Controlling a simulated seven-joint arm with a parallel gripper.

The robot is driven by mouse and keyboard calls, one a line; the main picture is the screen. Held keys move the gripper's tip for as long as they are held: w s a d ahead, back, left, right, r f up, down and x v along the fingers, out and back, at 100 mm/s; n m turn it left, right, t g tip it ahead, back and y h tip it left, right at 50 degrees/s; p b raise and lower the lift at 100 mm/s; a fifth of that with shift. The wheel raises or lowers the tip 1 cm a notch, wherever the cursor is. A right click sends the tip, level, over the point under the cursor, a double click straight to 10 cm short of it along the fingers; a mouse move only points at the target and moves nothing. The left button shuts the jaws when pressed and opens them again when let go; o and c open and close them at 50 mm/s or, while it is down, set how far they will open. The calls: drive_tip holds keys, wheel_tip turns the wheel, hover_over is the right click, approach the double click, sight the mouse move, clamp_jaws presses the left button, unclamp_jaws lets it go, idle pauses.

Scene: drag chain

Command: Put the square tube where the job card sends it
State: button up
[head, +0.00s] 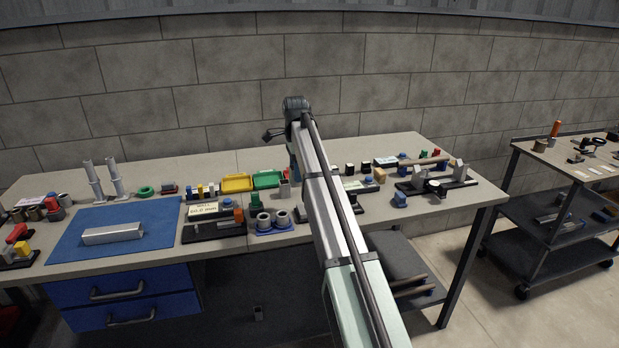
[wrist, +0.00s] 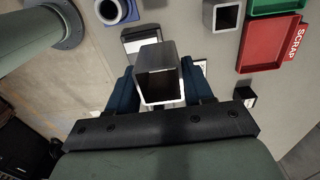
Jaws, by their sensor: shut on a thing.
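In the wrist view my gripper (wrist: 160,90) is shut on a short grey square tube (wrist: 158,72), its open end facing the camera. One finger lies on each side of it. In the head view my arm hides the gripper and the held tube. A longer square tube (head: 113,233) lies on the blue mat (head: 165,215). Another short square tube (wrist: 222,15) stands near the red tray. A card (head: 203,210) reading "60.0 mm" stands behind the mat's right edge; I cannot tell whether it is the job card.
A red tray (wrist: 268,45) labelled SCRAP and a green tray (wrist: 275,6) lie at the right in the wrist view. The yellow tray (head: 237,182) stands beside the green one. Blocks and rings crowd the bench. A cart (head: 570,160) stands at the right.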

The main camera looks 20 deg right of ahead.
drive_tip(key=w+a+f, duration=0.1)
drive_tip(key=w+a, duration=0.9)
drive_tip(key=a, duration=0.4)
drive_tip(key=shift+w+a+f, duration=0.15)
drive_tip(key=shift+f, duration=0.1)
drive_tip(key=shift+f, duration=0.15)
drive_tip(key=shift+f, duration=2.45)
drive_tip(key=shift+f, duration=2.2)
drive_tip(key=o, duration=1.3)
drive_tip(key=shift+o, duration=0.4)
drive_tip(key=shift+r, duration=0.15)
